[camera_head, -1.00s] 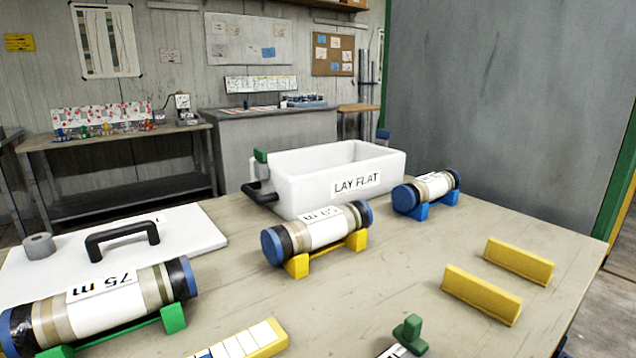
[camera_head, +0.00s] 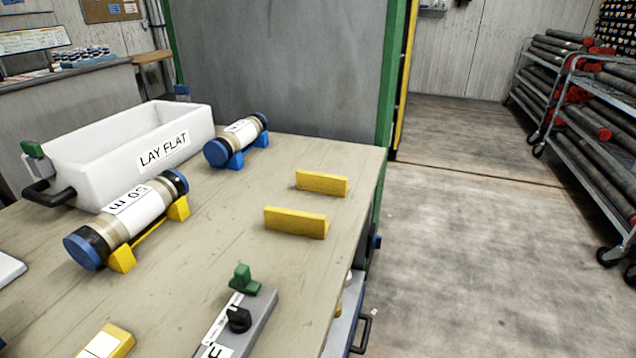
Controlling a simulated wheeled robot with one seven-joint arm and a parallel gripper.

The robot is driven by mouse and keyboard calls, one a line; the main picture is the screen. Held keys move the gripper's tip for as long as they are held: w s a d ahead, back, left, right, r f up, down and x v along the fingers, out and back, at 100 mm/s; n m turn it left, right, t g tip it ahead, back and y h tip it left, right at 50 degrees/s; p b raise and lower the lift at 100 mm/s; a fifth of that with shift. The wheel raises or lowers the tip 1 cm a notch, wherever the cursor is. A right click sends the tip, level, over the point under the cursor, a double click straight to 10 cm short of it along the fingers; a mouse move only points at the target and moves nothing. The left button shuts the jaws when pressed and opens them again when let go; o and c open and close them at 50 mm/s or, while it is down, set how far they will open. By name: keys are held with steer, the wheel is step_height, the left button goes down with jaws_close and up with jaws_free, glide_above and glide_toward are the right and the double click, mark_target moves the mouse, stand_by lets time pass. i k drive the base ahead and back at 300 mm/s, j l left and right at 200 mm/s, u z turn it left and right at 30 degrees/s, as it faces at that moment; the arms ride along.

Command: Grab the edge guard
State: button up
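Two yellow upright strips stand on the table, likely the edge guard or a pair of them; I cannot tell for sure. The nearer yellow strip (camera_head: 296,222) stands close to the table's right edge. The farther yellow strip (camera_head: 322,183) stands behind it, roughly parallel and apart from it. Nothing touches either strip. My gripper is not in view.
The table (camera_head: 215,235) also bears a white "LAY FLAT" tub (camera_head: 85,180), a core liner (camera_head: 130,215) on a yellow cradle, a smaller liner (camera_head: 240,135) on a blue cradle, and a grey box (camera_head: 255,325) with a black knob. Open floor (camera_head: 460,240) and pipe racks (camera_head: 590,110) lie right.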

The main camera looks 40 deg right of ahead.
mark_target(307, 180)
steer(key=i+l, duration=0.1)
steer(key=l, duration=0.3)
steer(key=i+l+z, duration=0.15)
steer(key=l, duration=0.25)
steer(key=i+l, duration=0.1)
steer(key=l, duration=0.3)
steer(key=i+l+z, duration=0.15)
steer(key=l, duration=0.2)
steer(key=i+l, duration=0.1)
steer(key=l, duration=0.3)
steer(key=i+l+z, duration=0.15)
steer(key=l, duration=0.2)
steer(key=i+j, duration=0.2)
